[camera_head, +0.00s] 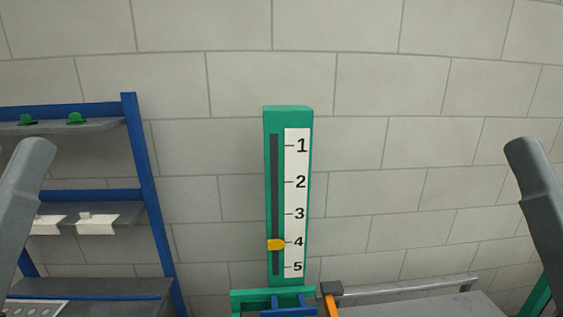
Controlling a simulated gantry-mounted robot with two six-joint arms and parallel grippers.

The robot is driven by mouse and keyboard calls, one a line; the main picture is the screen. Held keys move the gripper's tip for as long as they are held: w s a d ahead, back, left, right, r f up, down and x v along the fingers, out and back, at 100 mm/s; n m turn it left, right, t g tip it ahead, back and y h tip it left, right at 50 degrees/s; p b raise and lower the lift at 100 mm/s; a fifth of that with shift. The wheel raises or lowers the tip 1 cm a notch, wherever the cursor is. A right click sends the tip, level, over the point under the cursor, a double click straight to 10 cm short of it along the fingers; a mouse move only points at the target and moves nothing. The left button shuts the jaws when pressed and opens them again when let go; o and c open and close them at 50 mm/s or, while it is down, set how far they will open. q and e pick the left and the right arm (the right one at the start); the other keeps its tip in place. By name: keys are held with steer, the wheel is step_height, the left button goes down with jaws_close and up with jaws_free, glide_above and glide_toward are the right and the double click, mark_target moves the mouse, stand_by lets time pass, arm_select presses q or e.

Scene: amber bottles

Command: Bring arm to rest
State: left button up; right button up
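Grey links of my two arms show at the left and right edges of the head view. My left arm link stands at the left edge, in front of the blue shelf rack. My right arm link stands at the right edge, in front of the wall. Neither gripper is in the picture, so what they hold is hidden. No amber bottle is in view.
A green post (272,120) carries a white scale (297,200) numbered 1 to 5, with a yellow slider (276,244) near 4. A blue rack (150,200) stands at left. A grey rail (410,286) and an orange part (331,306) are at bottom right.

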arm_select(q)
step_height(320, 180, up, 17)
steer(key=p, duration=1.3)
arm_select(e)
step_height(320, 180, up, 17)
